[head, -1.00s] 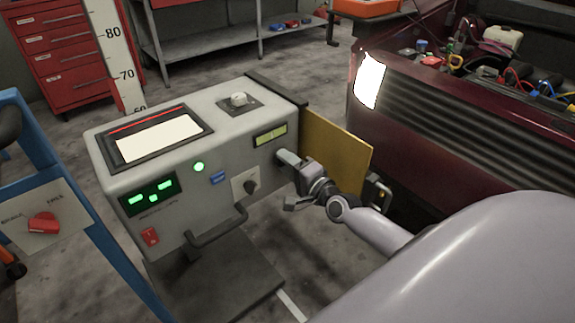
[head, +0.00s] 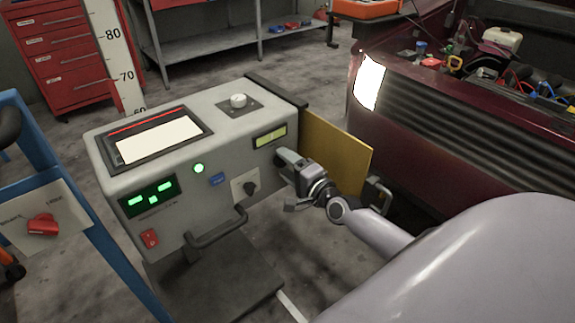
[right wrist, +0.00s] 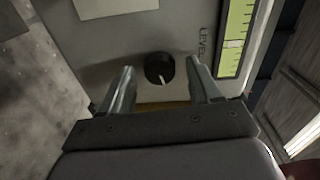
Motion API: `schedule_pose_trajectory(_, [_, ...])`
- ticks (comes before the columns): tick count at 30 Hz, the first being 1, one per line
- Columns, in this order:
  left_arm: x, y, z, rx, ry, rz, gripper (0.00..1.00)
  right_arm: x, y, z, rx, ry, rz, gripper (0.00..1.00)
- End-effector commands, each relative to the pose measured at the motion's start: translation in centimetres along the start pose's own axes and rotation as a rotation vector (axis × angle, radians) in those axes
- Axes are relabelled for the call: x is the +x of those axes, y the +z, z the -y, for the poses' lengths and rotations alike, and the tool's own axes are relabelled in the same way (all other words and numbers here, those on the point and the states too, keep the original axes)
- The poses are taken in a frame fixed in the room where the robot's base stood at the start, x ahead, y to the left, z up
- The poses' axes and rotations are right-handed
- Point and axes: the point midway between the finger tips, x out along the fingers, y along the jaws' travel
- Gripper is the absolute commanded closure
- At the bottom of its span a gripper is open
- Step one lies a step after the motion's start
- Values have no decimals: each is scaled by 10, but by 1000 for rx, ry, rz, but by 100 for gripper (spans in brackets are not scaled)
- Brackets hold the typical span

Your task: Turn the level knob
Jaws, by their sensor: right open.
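In the right wrist view the level knob (right wrist: 160,68) is a small round black knob with a white pointer line, beside the word LEVEL on a grey panel. My right gripper (right wrist: 161,80) is open, with one finger on each side of the knob. Whether the fingers touch it I cannot tell. In the head view my right gripper (head: 284,163) is at the front panel of the grey console (head: 205,203), below the yellow-green level gauge (head: 270,135). The gripper hides the level knob there. The gauge also shows in the right wrist view (right wrist: 235,38). My left gripper is not in view.
Another black knob (head: 250,188) on a white plate and a dark handle (head: 218,230) are left of my right gripper. A yellow panel (head: 338,150) stands just to the right. The dark red car (head: 450,140) is beyond it. A blue frame (head: 100,235) stands at left.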

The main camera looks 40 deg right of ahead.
Motion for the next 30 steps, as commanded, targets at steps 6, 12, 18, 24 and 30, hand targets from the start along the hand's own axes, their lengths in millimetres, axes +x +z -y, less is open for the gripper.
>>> schedule_pose_trajectory(6, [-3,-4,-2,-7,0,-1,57,-19,0,0,0,3,0,38])
schedule_pose_trajectory(12, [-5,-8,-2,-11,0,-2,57,-46,0,0,0,3,1,38])
schedule_pose_trajectory(18, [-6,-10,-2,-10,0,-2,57,-65,0,0,-1,1,0,38])
schedule_pose_trajectory(24, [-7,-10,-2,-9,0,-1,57,-71,0,0,-1,0,0,38])
schedule_pose_trajectory(30, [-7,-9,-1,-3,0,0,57,-71,0,0,0,0,0,38])
